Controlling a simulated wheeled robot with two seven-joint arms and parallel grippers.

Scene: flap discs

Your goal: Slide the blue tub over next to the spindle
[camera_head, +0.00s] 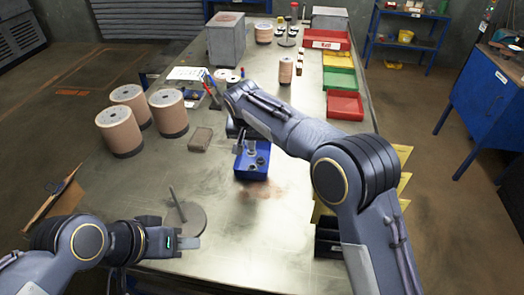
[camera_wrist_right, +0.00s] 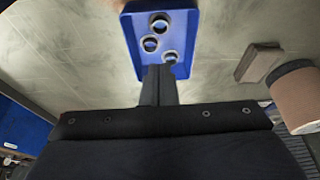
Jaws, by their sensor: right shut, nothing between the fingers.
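The blue tub (camera_head: 240,172) stands on the table in front of my right arm, with three small grey ring-shaped pieces inside. It also shows in the right wrist view (camera_wrist_right: 190,40). My right gripper (camera_head: 238,138) is at the tub's far left edge. In the wrist view its fingertips (camera_wrist_right: 160,70) are together and empty, overlapping the tub's wall; I cannot tell whether they touch it. The spindle (camera_head: 174,200), an upright rod on a round grey base, stands left and nearer than the tub. My left gripper (camera_head: 190,243) is just in front of that base; its jaw opening is unclear.
A brown block (camera_head: 200,139) lies left of the tub, with large tan rolls (camera_head: 119,130) beyond. Red (camera_head: 345,105), green and yellow trays line the right edge. The table between tub and spindle looks clear. Black bins (camera_head: 328,240) stand at the near right edge.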

